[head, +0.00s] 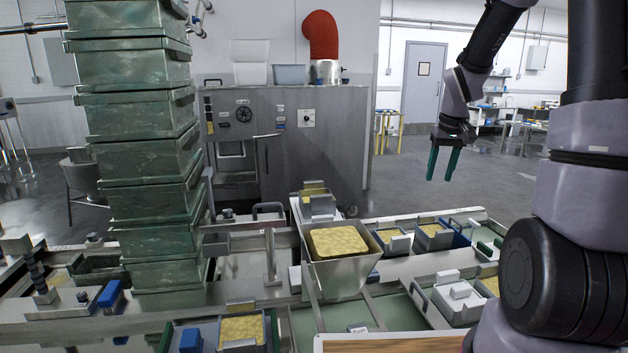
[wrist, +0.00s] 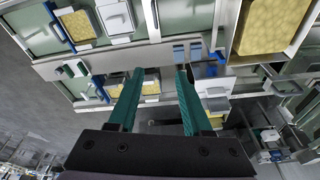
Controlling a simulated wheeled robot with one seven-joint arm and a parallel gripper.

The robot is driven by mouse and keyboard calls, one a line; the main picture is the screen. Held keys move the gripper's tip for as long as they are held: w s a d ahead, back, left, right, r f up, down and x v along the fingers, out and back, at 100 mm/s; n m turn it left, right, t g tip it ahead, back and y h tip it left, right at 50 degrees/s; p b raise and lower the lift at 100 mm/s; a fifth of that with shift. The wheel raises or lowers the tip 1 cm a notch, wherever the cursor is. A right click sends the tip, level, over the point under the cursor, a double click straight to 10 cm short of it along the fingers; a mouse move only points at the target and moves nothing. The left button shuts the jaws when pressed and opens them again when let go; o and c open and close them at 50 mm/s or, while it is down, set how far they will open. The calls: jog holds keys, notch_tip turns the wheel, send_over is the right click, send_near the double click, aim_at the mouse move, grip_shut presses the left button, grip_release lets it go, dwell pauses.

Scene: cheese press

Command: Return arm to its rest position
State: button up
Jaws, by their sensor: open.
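My gripper (head: 444,164) hangs at the right of the head view, fingers pointing down, above the floor and the right part of the press line. Its two green fingers are apart with nothing between them. In the wrist view the open fingers (wrist: 160,75) point toward the conveyor frame. My arm comes down from the upper right of the head view.
A metal bin of yellow curd (head: 340,241) sits on the press line (head: 410,222). Smaller moulds (head: 432,237) stand to its right. A tall stack of green crates (head: 145,160) rises at the left. A steel cabinet (head: 330,140) stands behind.

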jog(key=s+a+r+m+t+y, duration=0.1)
jog(key=s+a+r, duration=0.3)
jog(key=s+r, duration=0.4)
jog(key=s+a+r+m+t+y, duration=0.1)
jog(key=s+a+r+m+t, duration=0.1)
jog(key=s+r, duration=0.7)
jog(key=s+a+t, duration=0.1)
jog(key=s+a, duration=0.1)
jog(key=s, duration=0.3)
jog(key=shift+s+a+r+m+t, duration=0.15)
jog(key=shift+a+r+m+t, duration=0.1)
jog(key=shift+m+t, duration=0.15)
jog(key=shift+c, duration=0.3)
